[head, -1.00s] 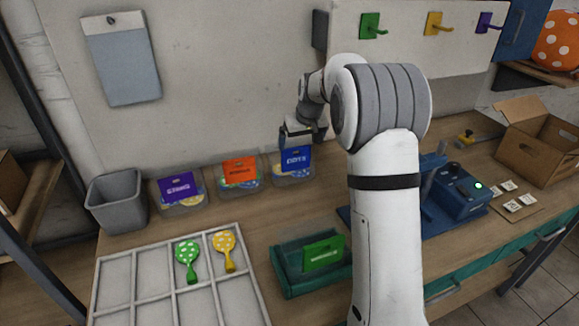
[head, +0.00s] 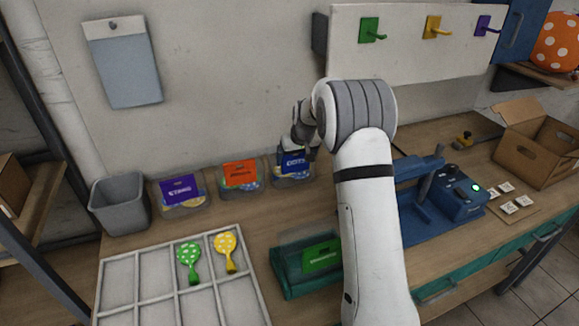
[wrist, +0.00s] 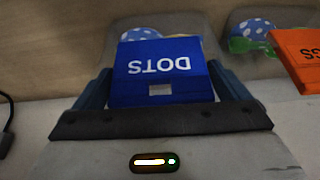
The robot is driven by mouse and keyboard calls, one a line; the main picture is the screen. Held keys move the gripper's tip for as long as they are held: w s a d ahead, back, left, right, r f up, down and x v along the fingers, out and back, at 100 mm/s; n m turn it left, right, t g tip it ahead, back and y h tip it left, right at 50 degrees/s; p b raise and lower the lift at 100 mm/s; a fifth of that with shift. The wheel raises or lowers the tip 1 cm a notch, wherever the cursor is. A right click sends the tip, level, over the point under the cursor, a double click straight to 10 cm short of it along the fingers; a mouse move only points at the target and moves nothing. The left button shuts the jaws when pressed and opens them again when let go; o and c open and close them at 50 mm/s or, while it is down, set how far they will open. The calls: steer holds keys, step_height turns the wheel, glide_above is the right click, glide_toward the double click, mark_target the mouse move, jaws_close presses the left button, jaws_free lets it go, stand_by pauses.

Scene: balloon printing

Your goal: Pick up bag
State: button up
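A clear bag with a blue label (head: 293,163) reading DOTS stands at the back of the table by the wall. It fills the middle of the wrist view, where its blue label (wrist: 163,72) appears upside down. My gripper (head: 303,150) is down at this bag, partly hidden by my arm in the head view. In the wrist view my gripper (wrist: 162,88) is open, with one dark finger on each side of the label. I cannot tell whether the fingers touch it. Round dotted balloons show through the clear plastic.
Bags with an orange label (head: 240,173) and a purple label (head: 180,189) stand to the left. A grey bin (head: 120,205) and a divided tray (head: 118,285) with green and yellow balloons are further left. A green tray (head: 290,283) and a blue press (head: 455,195) flank my arm.

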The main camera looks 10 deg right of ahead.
steer(key=c, duration=0.8)
steer(key=shift+o, duration=0.2)
steer(key=shift+r, duration=0.1)
